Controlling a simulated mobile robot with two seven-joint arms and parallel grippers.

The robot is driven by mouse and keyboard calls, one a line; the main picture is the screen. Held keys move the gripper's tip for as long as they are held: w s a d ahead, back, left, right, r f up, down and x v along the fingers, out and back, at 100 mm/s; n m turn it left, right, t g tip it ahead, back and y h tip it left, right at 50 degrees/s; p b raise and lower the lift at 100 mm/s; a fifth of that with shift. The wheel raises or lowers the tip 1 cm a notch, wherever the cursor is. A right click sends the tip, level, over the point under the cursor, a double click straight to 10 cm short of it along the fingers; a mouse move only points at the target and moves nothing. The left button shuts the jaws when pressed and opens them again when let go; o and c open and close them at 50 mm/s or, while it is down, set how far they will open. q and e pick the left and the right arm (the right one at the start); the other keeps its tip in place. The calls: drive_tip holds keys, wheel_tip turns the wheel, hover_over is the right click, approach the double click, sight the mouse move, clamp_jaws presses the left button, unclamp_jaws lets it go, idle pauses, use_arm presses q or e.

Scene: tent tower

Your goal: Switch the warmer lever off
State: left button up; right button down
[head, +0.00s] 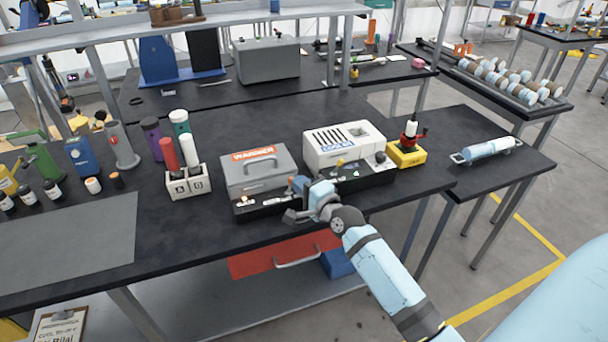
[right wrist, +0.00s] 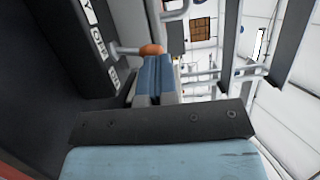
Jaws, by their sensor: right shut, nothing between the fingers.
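The warmer (head: 262,172) is a grey box with a handle and an orange WARMER label, on a black control base on the dark bench. A lever with an orange-brown knob (head: 291,181) stands at the right end of that base. In the right wrist view the lever's knob (right wrist: 151,50) is just beyond the fingertips, its shaft beside a panel with OFF and ON labels (right wrist: 98,42). Which setting it is at, I cannot tell. My right gripper (head: 296,207) is shut and empty, close to the knob; contact is unclear. My left gripper is out of view.
Right of the warmer stands a white COOLER box (head: 342,145) with its own levers, then a yellow block with a red knob (head: 407,152). A white holder with red and white cylinders (head: 188,182) stands left. A grey mat (head: 65,240) covers the bench's left front.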

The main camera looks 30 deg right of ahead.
drive_tip(key=shift+a+r+n+p, duration=0.25)
drive_tip(key=shift+r+n+p, duration=0.3)
drive_tip(key=shift+p, duration=0.4)
drive_tip(key=shift+w+a+n+g+p, duration=0.1)
drive_tip(key=shift+a+n+g+p, duration=0.2)
drive_tip(key=shift+n+p, duration=0.45)
drive_tip(key=a+n+p, duration=0.1)
drive_tip(key=p, duration=0.3)
drive_tip(key=shift+w+n+g+h, duration=0.15)
drive_tip(key=shift+n+g+h, duration=0.25)
drive_tip(key=shift+a+f+n+p, duration=0.1)
drive_tip(key=shift+a+n+p, duration=0.1)
drive_tip(key=shift+n+p, duration=0.5)
drive_tip(key=shift+f, duration=0.1)
drive_tip(key=shift+p, duration=0.4)
